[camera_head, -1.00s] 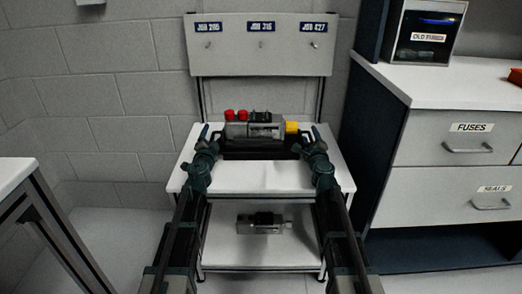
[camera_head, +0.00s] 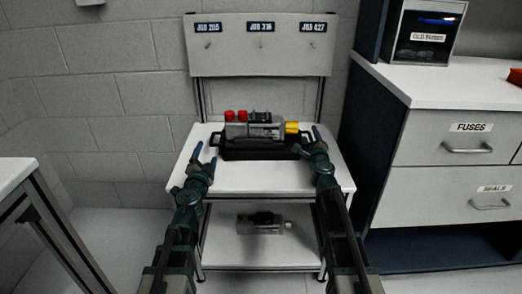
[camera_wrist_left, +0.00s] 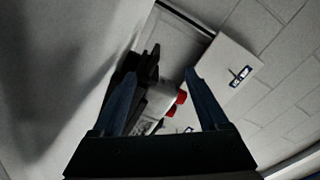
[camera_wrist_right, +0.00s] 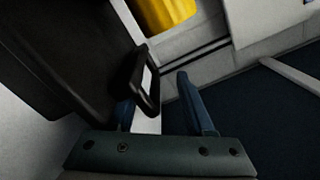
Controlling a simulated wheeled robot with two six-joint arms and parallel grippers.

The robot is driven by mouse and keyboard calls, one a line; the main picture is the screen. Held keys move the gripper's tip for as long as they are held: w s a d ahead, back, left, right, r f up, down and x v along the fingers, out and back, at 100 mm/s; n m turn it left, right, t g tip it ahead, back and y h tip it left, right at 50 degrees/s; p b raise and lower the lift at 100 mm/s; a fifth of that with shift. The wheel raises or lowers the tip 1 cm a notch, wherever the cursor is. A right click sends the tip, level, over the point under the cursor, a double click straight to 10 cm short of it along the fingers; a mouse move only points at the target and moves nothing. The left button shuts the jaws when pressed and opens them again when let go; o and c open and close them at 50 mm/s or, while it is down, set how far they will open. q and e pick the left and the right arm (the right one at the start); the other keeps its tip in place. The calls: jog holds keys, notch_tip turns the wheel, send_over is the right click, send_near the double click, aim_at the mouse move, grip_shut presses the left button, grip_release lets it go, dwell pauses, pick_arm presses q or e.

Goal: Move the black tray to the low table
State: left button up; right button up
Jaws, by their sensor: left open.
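The black tray (camera_head: 258,154) lies on the upper white shelf of a stand in the head view. My left gripper (camera_head: 205,160) is open and empty, in front of and apart from the tray's left handle. In the left wrist view the tray (camera_wrist_left: 125,70) is ahead of the fingers. My right gripper (camera_head: 308,143) is at the tray's right end. In the right wrist view its fingers are apart, with the black handle (camera_wrist_right: 146,82) between them, close to the left finger.
A white table (camera_head: 14,172) stands at the left edge; I cannot tell if it is the low table. A lower shelf (camera_head: 220,250) under the tray holds another grey unit (camera_head: 264,223). A drawer cabinet (camera_head: 440,140) stands close on the right. A labelled back panel (camera_head: 262,60) rises behind.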

jog(key=o, duration=0.5)
jog(key=shift+a, duration=0.15)
jog(key=shift+c, duration=0.2)
jog(key=shift+s, duration=0.1)
jog(key=shift+s, duration=0.55)
jog(key=s, duration=1.1)
jog(key=shift+d, duration=0.3)
jog(key=shift+w, duration=0.1)
